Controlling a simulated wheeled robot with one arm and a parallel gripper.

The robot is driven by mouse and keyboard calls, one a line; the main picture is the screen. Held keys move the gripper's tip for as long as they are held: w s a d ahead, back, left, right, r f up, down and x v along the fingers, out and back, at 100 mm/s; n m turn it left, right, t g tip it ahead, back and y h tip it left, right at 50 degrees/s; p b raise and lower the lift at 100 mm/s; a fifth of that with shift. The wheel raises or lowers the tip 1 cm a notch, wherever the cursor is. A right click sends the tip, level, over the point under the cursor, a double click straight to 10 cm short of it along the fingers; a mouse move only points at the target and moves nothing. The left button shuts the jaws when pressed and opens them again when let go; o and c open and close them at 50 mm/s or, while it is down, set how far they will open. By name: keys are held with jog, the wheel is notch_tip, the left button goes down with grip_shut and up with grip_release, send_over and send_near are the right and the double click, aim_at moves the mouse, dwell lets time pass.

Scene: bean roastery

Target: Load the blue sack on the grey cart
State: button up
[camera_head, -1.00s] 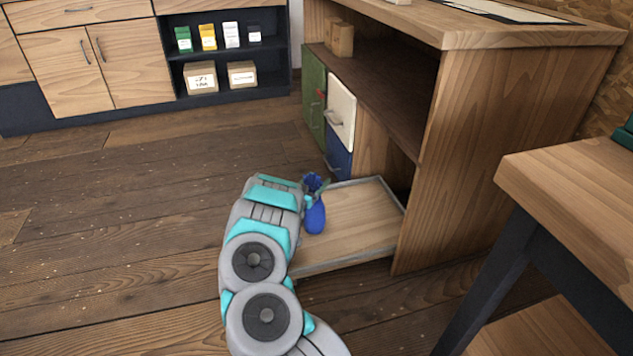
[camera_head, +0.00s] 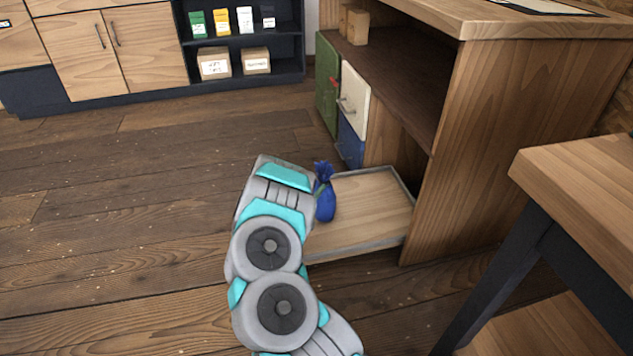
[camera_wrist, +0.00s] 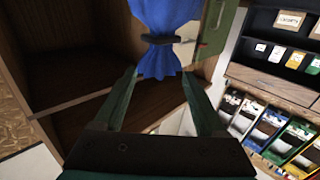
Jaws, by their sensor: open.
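The blue sack (camera_head: 326,202) is at the left side of a low wooden platform with a grey rim (camera_head: 372,243), tied at the neck with its ruffled top up. I cannot tell whether this platform is the grey cart; no other cart shows. In the wrist view the sack (camera_wrist: 160,14) and its dark tie are just beyond the fingertips, with the ruffled end toward the gap. My gripper (camera_wrist: 160,76) is open, with one dark green finger on each side and nothing clamped. In the head view my arm hides most of the gripper.
A wooden bench (camera_head: 520,130) with an open shelf stands behind the platform, with green, white and blue fronts at its left. A table (camera_head: 585,180) stands at the right. A cabinet (camera_head: 120,50) and dark shelves (camera_head: 290,70) line the back. Floor at left is clear.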

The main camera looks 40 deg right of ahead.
jog(key=w+a+r+n+t+y, duration=0.25)
jog(key=w+a+y, duration=0.35)
jog(key=a, duration=0.4)
jog(key=w+a+r+n+t+y, duration=0.1)
jog(key=w+a+r+t+y, duration=0.25)
jog(key=w+a, duration=0.55)
jog(key=s+a+r+n+y, duration=0.3)
jog(key=a+r+y, duration=0.25)
jog(key=a, duration=0.65)
jog(key=s+a+r+n+y, duration=0.2)
jog(key=a+r+n+y, duration=0.3)
jog(key=a, duration=0.6)
jog(key=s+a+r+n+g+y, duration=0.1)
jog(key=s+a+r+g, duration=0.15)
jog(key=s, duration=0.65)
jog(key=s+a+r+n+g, duration=0.1)
jog(key=s+a+n+g, duration=0.2)
jog(key=s, duration=0.5)
jog(key=s+d+g+h, duration=0.1)
jog(key=s+d+g, duration=0.2)
jog(key=s, duration=1.2)
jog(key=s+d+r+g+h, duration=0.1)
jog(key=s+d+g, duration=0.3)
jog(key=s, duration=1.2)
jog(key=shift+s+d+m+h, duration=0.2)
jog(key=shift+m+h, duration=0.15)
jog(key=shift+h, duration=0.45)
